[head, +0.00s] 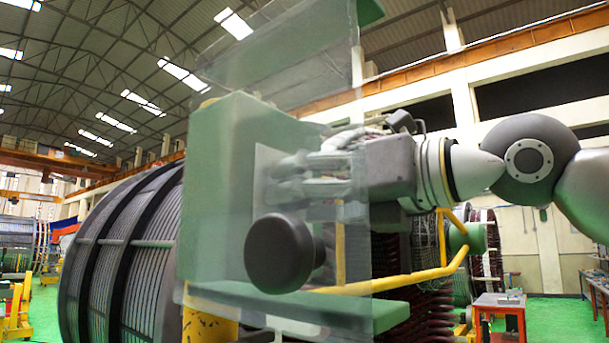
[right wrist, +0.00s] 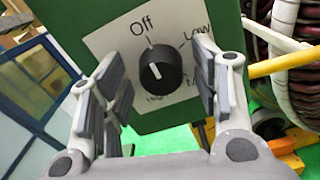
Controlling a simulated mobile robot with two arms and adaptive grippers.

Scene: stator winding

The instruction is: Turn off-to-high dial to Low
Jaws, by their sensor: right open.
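The black dial (right wrist: 153,72) sits on a white label (right wrist: 110,45) in the right wrist view. Other words lower down are partly hidden. My right gripper (right wrist: 158,85) is open, one finger on each side of the dial, with gaps visible between fingers and dial. In the head view, my right gripper (head: 285,178) is by the green box (head: 215,160), in front of its pale label. The dial cannot be made out there. My left gripper is not in view.
Clear panels (head: 290,75) show around the box in the head view. A dark round knob-like part (head: 278,253) shows below my gripper; I cannot tell what it belongs to. A yellow rail (head: 400,280) runs nearby. A large wound stator (head: 120,255) stands at left.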

